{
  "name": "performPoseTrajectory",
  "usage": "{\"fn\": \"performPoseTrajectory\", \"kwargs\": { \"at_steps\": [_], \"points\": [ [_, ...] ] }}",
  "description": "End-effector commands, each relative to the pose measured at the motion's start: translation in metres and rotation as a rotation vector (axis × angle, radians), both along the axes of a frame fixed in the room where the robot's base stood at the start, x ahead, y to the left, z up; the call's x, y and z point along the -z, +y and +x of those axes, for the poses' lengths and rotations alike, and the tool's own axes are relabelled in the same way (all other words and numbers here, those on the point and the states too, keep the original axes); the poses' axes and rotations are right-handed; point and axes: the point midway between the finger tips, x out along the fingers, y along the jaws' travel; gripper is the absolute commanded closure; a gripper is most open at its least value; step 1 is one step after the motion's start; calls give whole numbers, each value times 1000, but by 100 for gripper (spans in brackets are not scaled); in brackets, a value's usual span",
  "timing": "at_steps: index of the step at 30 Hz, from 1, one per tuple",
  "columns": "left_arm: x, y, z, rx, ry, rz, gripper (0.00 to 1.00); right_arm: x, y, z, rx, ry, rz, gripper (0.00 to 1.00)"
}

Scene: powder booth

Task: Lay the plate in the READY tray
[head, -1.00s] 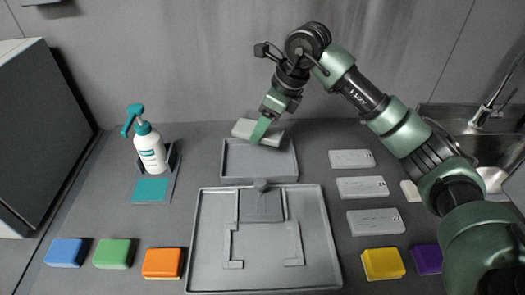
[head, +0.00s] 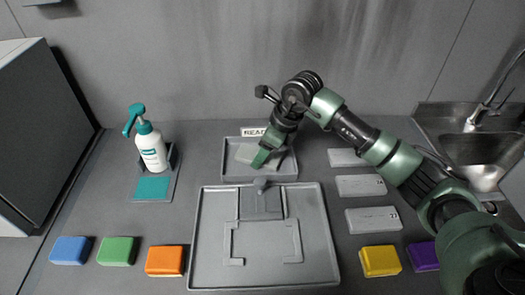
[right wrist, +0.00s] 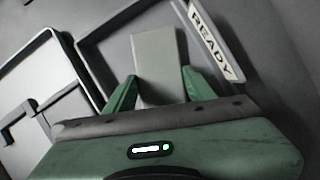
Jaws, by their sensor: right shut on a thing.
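The plate (head: 246,153) is a flat pale grey slab, held within the outline of the READY tray (head: 223,164) at the back middle. My right gripper (head: 262,158) is shut on the plate and reaches down from the right. In the right wrist view the plate (right wrist: 157,55) stands out between the two green fingers of the gripper (right wrist: 159,78), inside the tray walls, beside the READY label (right wrist: 211,42). I cannot tell whether the plate touches the tray floor. My left gripper is not in view.
A larger grey tray (head: 206,215) with a bracketed fixture lies in front. Several numbered grey slabs (head: 373,219) lie at right. Blue, green, orange (head: 165,260), yellow and purple blocks line the front. A spray bottle (head: 151,150) stands left; a sink (head: 475,150) is at back right.

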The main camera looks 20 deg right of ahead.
Motion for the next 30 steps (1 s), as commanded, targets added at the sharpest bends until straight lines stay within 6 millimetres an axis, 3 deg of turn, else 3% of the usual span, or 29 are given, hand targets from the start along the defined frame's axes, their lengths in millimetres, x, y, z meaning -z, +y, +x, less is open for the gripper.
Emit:
{"fn": "performPoseTrajectory", "kwargs": {
  "at_steps": [2, 3, 5, 18, 30],
  "points": [
    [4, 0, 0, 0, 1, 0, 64, 3, 0, 1, -1, -2, 1, 100],
    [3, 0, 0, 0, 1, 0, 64, 3, 0, 0, 0, 0, 0, 40],
    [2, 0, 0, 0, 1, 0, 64, 3, 0, 0, 0, 0, 0, 24],
    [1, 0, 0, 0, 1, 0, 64, -6, -2, -1, 1, -3, 0, 24],
    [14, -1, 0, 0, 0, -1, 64, -80, -26, -19, 1, -6, -1, 24]
  ]
}}
